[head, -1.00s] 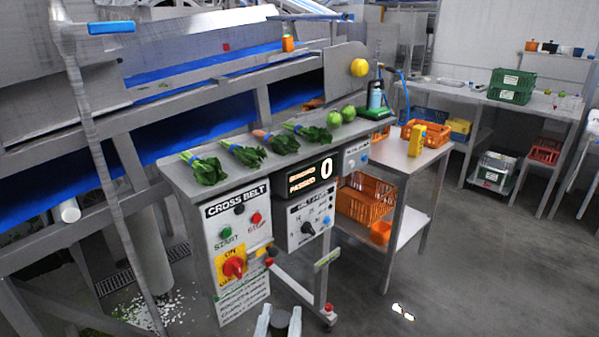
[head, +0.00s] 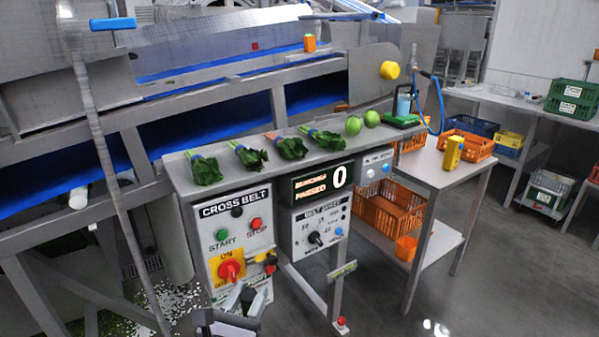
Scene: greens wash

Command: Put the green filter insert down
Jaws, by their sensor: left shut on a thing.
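My left gripper (head: 246,299) is at the bottom of the head view, low in front of the cross belt control panel (head: 236,210). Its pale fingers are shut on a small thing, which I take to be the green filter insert. Only a dark bit shows between the fingers, and no green is clear there. The gripper is apart from the worktop above it. My right gripper is not in view.
Several bunches of leafy greens (head: 246,156) and two round green items (head: 353,125) lie on the narrow steel worktop (head: 185,165). A side table (head: 428,170) to the right carries a yellow container (head: 453,152) and an orange crate (head: 478,146). Its front part is bare.

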